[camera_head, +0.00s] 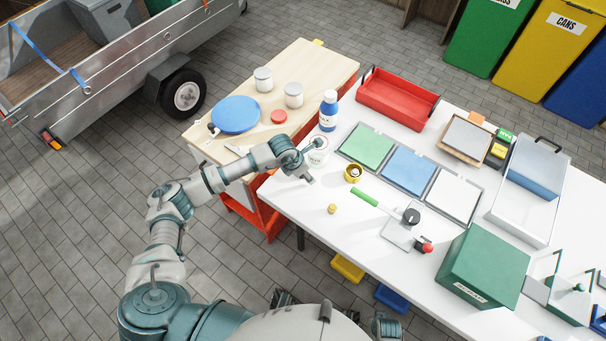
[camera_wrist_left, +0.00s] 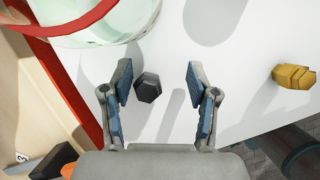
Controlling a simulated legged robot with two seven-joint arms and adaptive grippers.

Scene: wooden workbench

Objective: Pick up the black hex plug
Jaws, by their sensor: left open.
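The black hex plug (camera_wrist_left: 148,87) lies on the white bench top in the left wrist view. It sits between the two fingers of my left gripper (camera_wrist_left: 158,82), closer to the left finger. The gripper is open, and a gap shows between the plug and the right finger. In the head view my left gripper (camera_head: 308,170) is over the left end of the white bench, and I cannot make out the plug there. My right gripper is not in view.
A clear jar (camera_wrist_left: 100,25) stands close to the left finger. A yellow hex plug (camera_wrist_left: 294,77) lies to the right; it also shows in the head view (camera_head: 332,208). A brass-coloured ring (camera_head: 353,173), a green bar (camera_head: 364,197) and a blue bottle (camera_head: 328,110) are nearby.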

